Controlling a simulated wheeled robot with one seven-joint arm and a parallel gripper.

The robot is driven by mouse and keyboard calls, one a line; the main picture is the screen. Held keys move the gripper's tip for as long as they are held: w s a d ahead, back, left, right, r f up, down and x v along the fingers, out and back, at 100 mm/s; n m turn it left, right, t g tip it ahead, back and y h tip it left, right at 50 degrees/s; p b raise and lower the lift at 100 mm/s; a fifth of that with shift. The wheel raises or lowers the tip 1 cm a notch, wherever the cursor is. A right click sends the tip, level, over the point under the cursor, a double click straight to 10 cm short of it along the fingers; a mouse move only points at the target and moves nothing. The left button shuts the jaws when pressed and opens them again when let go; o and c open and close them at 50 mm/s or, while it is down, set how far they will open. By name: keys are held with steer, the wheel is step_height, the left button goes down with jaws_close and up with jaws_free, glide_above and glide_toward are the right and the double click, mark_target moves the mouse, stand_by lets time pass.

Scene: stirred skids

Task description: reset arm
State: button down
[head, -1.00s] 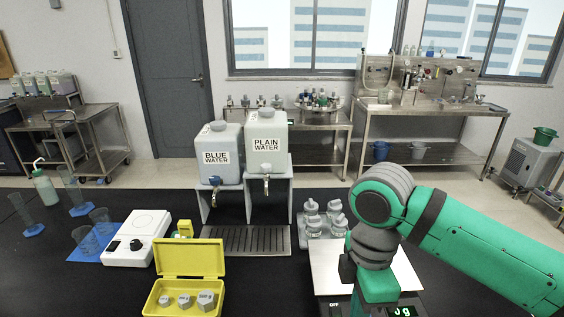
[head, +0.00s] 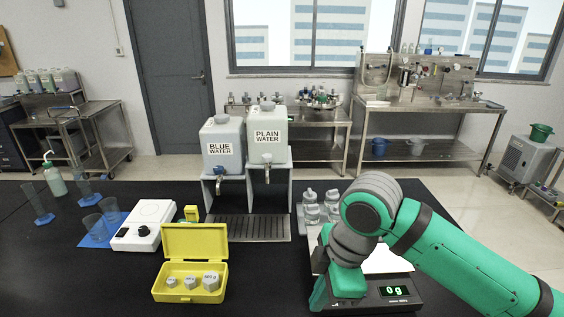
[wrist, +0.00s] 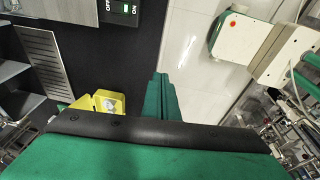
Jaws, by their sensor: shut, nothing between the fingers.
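My green arm reaches in from the right of the head view, and its end hangs at the left front of the electronic scale (head: 394,291). The scale's display reads 0 g, and my arm hides part of its pale plate. In the wrist view my gripper (wrist: 160,84) shows as green fingers close together. They are shut with nothing between them. Below them lie dark tabletop and pale floor.
A yellow box (head: 194,240) with several weights stands open left of the scale. Behind are the blue water (head: 222,147) and plain water (head: 268,136) dispensers over a drip tray (head: 240,228). Glass bottles (head: 311,206) stand behind the scale. The front middle of the table is clear.

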steer(key=w+a+r+m+t+y, duration=0.3)
steer(key=w+a+t+y, duration=0.25)
steer(key=a, duration=0.55)
steer(key=w+a+r+m+t+y, duration=0.35)
steer(key=w+a+y, duration=0.3)
steer(key=a, duration=0.45)
steer(key=s+d+f+m+t+h, duration=0.3)
steer(key=s+f+m+h, duration=0.15)
steer(key=f, duration=0.35)
steer(key=s+d+f+m+t+h, duration=0.2)
steer(key=s+f+m+t+h, duration=0.15)
steer(key=f+m, duration=0.35)
steer(key=s+d+f+m+t+h, duration=0.25)
steer(key=f+m+h, duration=0.2)
steer(key=f, duration=0.35)
steer(key=s+d+f+n+g, duration=0.1)
steer(key=s+d+f, duration=0.1)
steer(key=s, duration=0.7)
steer(key=s+d+f+n+g+h, duration=0.1)
steer(key=s+d+f, duration=0.2)
steer(key=s, duration=0.6)
steer(key=s+d+f+n+g+h, duration=0.1)
steer(key=s+d+f+n, duration=0.1)
steer(key=s, duration=0.8)
steer(key=shift+d+f, duration=0.2)
steer(key=shift+f, duration=0.65)
steer(key=shift+a, duration=0.1)
